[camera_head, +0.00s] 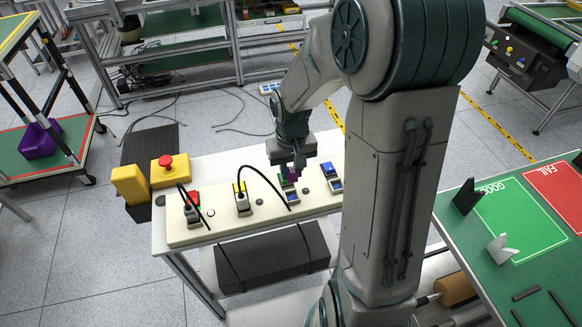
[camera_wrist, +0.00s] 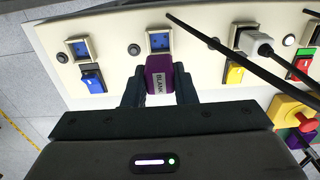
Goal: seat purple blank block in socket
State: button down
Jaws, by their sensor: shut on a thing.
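The purple block (camera_wrist: 158,80), labelled BLANK, is held between the two dark fingers of my gripper (camera_wrist: 158,90) in the wrist view. I cannot tell the height gap between block and panel. In the head view my gripper (camera_head: 290,174) is over the panel's right half, with a bit of the purple block (camera_head: 293,174) showing and a green switch (camera_head: 284,186) partly hidden below. Another empty socket (camera_wrist: 78,48) is to the left in the wrist view.
The cream panel (camera_head: 215,229) also bears blue (camera_wrist: 92,79), yellow (camera_wrist: 235,73) and red (camera_wrist: 301,68) switches. A grey plug (camera_wrist: 258,45) and black cables cross it beside my gripper. A red emergency button (camera_head: 165,160) stands at the panel's left.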

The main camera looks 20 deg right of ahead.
jog(key=b, duration=0.5)
send_over(292, 198)
jog(key=shift+f, duration=2.95)
jog(key=shift+f+b, duration=0.9)
jog(key=shift+f, duration=0.05)
jog(key=c, duration=1.1)
grip_release()
jog(key=shift+r, duration=0.1)
jog(key=shift+r, duration=0.1)
notch_tip(292, 198, up, 14)
jog(key=shift+f, duration=0.2)
jog(key=s+t, duration=0.3)
jog(key=s, duration=1.1)
jog(key=shift+s+r, duration=0.2)
jog(key=shift+r, duration=0.2)
